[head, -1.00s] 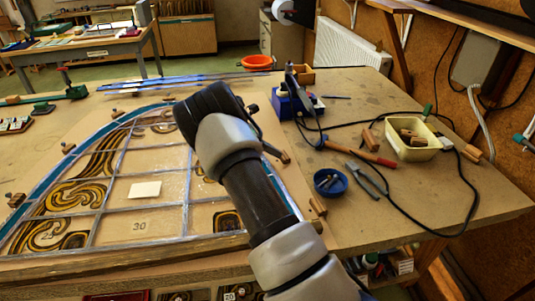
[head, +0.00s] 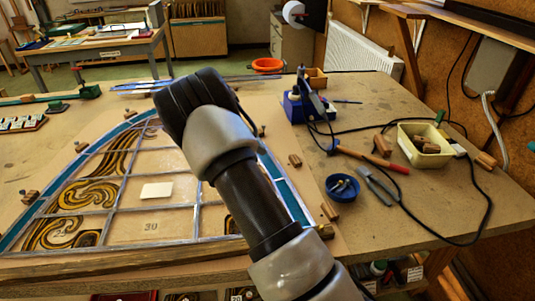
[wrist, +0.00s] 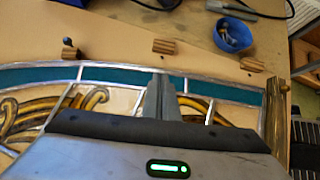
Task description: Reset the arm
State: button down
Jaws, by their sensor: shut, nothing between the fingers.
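My gripper (wrist: 161,86) is shut and empty in the wrist view. Its narrow fingers show over the teal border of the leaded panel (wrist: 215,88). I cannot tell how high above the panel they are. In the head view my arm reaches from the lower right over the panel (head: 135,227), and its thick dark links hide the gripper and part of the panel. The panel lies flat on the bench with brown swirled glass, clear panes and a teal edge. A small white rectangle (head: 156,190) lies on it.
Wooden blocks stand along the panel's edge. On the right of the bench (head: 420,215) are a blue bowl (head: 342,187), pliers (head: 373,180), a red-handled hammer (head: 382,161), a cream tub (head: 424,145) and a soldering iron stand (head: 304,106) with a trailing black cable.

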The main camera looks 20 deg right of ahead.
jog(key=s+a+r+m+t+y+p, duration=0.25)
jog(key=s+r+m+y, duration=0.55)
jog(key=s+r, duration=1.05)
jog(key=s+a+r+m+t, duration=0.1)
jog(key=s+a+r+m, duration=0.1)
jog(key=s, duration=0.4)
jog(key=s+a+r+m+p, duration=0.1)
jog(key=s+a+r+m, duration=0.1)
jog(key=s+m, duration=0.3)
jog(key=s+a+r+m+t+y, duration=0.1)
jog(key=s+a+r+m, duration=0.1)
jog(key=s, duration=0.5)
jog(key=shift+s+a+r+m+t+p, duration=0.15)
jog(key=shift+s+m+t+p, duration=0.25)
jog(key=shift+m, duration=0.3)
jog(key=shift+w, duration=0.1)
